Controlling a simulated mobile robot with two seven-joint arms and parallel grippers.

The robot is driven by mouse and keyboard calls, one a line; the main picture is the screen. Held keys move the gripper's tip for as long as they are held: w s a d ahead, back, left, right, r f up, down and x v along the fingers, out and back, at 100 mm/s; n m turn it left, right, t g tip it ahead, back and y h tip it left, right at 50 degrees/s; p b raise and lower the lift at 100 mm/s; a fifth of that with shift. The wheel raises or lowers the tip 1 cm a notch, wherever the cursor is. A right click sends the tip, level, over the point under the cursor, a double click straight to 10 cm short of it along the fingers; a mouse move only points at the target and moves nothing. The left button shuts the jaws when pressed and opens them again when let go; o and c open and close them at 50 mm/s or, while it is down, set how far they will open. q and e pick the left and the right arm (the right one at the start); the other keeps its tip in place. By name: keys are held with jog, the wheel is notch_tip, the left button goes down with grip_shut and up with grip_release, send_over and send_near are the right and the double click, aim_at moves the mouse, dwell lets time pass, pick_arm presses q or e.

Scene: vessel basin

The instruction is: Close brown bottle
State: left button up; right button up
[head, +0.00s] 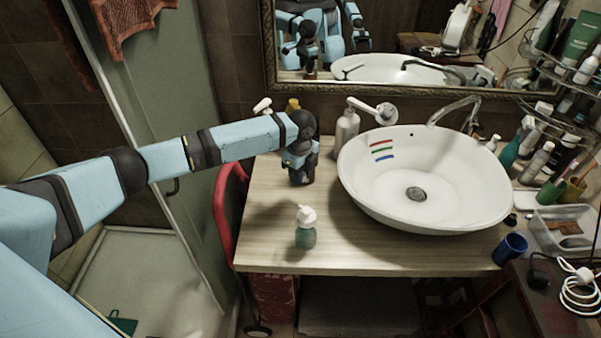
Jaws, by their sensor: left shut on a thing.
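The brown bottle (301,177) is a small dark bottle standing upright on the wooden counter (330,235), left of the basin. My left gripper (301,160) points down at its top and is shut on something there. The fingers and wrist hide the bottle's neck, so I cannot tell whether a cap sits on it or whether the fingers hold a cap or the bottle itself. My right gripper does not show directly.
A green pump bottle (305,236) stands in front, and a white dispenser (346,128) stands behind right. The white basin (425,195) fills the right middle. A blue cup (509,249) stands at the right edge, with a small dark thing (510,219) behind it. The counter's front left is clear.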

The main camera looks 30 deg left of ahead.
pick_arm(q)
notch_tip(320, 180, up, 6)
jog(key=p, duration=0.4)
jog(key=shift+r, duration=1.45)
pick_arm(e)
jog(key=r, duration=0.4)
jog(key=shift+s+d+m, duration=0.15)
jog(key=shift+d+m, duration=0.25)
pick_arm(q)
jog(key=shift+r, duration=0.1)
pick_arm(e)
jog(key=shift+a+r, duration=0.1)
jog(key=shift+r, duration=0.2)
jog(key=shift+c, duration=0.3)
pick_arm(q)
jog(key=s+d+r+n, duration=0.3)
jog(key=s+r+n, duration=0.1)
jog(key=s+n, duration=0.4)
jog(key=s+d+r+n, duration=0.3)
jog(key=s+n, duration=0.5)
jog(key=n, duration=0.4)
jog(key=shift+d+r, duration=0.35)
jog(key=shift+d, duration=0.15)
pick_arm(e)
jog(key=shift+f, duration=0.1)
